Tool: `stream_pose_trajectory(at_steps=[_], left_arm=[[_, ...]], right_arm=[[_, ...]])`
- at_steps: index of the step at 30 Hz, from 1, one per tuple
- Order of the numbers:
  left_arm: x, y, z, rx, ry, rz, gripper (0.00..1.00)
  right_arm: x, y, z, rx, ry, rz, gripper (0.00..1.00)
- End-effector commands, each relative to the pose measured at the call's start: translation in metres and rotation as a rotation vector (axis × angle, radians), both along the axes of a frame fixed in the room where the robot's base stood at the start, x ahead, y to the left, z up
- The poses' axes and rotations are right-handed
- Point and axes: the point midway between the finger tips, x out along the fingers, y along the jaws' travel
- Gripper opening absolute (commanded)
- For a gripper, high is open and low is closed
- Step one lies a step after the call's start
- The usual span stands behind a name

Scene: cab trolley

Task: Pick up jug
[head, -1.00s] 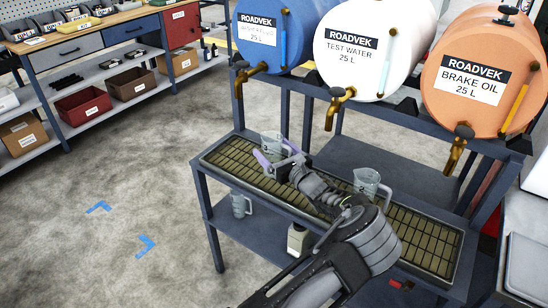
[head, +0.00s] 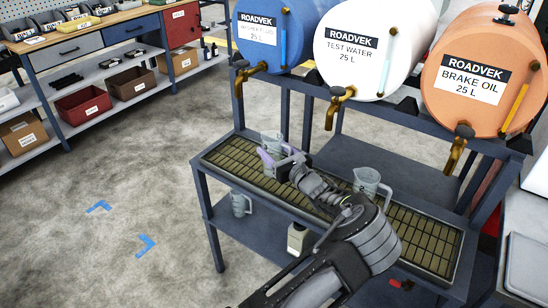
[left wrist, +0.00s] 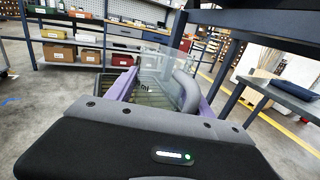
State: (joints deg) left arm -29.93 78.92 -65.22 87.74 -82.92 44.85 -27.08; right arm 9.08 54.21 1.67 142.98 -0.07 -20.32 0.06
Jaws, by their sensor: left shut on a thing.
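A clear jug (head: 271,137) is at the left end of the trolley's grated top, below the blue drum's tap. My left gripper (head: 271,158) is shut on this jug, with purple fingers on either side of it. In the left wrist view the jug (left wrist: 150,72) shows between the fingers, its handle (left wrist: 187,90) towards the right one. I cannot tell whether its base touches the grate. A second clear jug (head: 367,180) stands on the grate to the right, behind my left arm. A third jug (head: 240,204) is on the lower shelf. My right gripper is not in view.
Blue (head: 270,30), white (head: 365,50) and orange (head: 478,75) drums with brass taps lie above the grate (head: 235,165). A pale bottle (head: 297,238) stands on the lower shelf. The floor at left is open, with blue tape marks.

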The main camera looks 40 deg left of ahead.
Motion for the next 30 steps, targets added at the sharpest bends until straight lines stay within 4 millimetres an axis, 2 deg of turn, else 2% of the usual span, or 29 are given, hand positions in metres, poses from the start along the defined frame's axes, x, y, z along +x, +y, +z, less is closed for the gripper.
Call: stream_pose_trajectory(at_steps=[1,7,17,23,30], left_arm=[[0.000,0.000,0.000,0.000,0.000,0.000,0.32],[0.000,0.000,0.000,0.000,0.000,0.000,0.16],[0.000,0.000,0.005,0.000,-0.002,0.000,0.16],[0.000,0.000,0.032,-0.001,-0.005,0.001,0.16],[0.000,0.000,0.078,-0.002,-0.005,0.000,0.16]], right_arm=[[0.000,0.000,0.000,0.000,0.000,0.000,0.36],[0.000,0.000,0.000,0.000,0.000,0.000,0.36],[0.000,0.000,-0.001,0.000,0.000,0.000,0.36],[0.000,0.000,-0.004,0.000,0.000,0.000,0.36],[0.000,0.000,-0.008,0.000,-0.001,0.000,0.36]])
